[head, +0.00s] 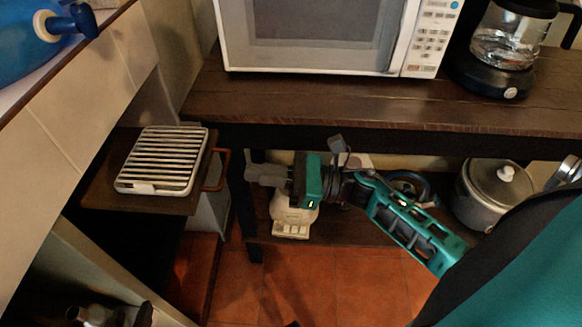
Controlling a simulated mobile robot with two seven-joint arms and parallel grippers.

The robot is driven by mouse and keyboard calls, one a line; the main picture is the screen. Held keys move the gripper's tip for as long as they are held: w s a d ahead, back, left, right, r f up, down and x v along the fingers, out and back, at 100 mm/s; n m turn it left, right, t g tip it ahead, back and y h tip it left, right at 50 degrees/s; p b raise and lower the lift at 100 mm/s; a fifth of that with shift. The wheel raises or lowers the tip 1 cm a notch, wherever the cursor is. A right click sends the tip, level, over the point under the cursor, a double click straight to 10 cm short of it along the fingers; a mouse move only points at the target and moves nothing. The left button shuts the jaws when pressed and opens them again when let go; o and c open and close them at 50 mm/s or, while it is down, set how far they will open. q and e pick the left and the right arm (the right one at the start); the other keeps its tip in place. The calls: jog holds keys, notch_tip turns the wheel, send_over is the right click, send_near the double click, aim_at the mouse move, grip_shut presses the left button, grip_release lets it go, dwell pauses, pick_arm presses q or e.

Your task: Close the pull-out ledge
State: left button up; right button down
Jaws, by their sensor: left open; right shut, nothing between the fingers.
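The pull-out ledge (98,200) is a dark wooden board at the left, sticking out from beside the pale tiled counter. A reddish-brown bar handle (224,170) is on its right edge. A white slatted rack (160,162) rests on the ledge. My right gripper (254,171) comes in from the right on a teal arm. It is shut and empty, just right of the handle in the picture, with a small gap visible between them. I cannot tell the depth of that gap. My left gripper is not in view.
A dark wooden shelf (330,108) carries a white microwave (310,40) and a coffee maker (503,45) above my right arm. Below it are a cream appliance (291,220) and a grey pot (490,192). The shelf's dark leg stands close to my gripper. Tiled floor shows below.

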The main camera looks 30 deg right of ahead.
pick_arm(q)
jog(key=shift+r, duration=0.2)
pick_arm(e)
jog(key=x, duration=0.3)
pick_arm(q)
jog(key=shift+w, duration=0.2)
pick_arm(e)
jog(key=shift+f, duration=0.1)
jog(key=b, duration=0.9)
send_near(103, 160)
jog(key=x, duration=0.3)
jog(key=f+x, duration=0.1)
jog(key=x, duration=0.1)
jog(key=shift+w+a+r, duration=0.1)
jog(key=shift+a, duration=0.15)
jog(key=x, duration=0.2)
jog(key=b+x, duration=0.1)
jog(key=shift+w+a+f, duration=0.1)
jog(key=shift+w+f, duration=0.05)
jog(key=shift+f, duration=0.1)
jog(key=shift+w+a+r, duration=0.1)
jog(key=shift+w+a, duration=0.1)
jog(key=shift+a, duration=0.15)
jog(key=shift+r, duration=0.15)
pick_arm(q)
notch_tip(103, 160, down, 8)
jog(key=d, duration=0.1)
jog(key=shift+d+h, duration=0.25)
jog(key=shift+h, duration=0.05)
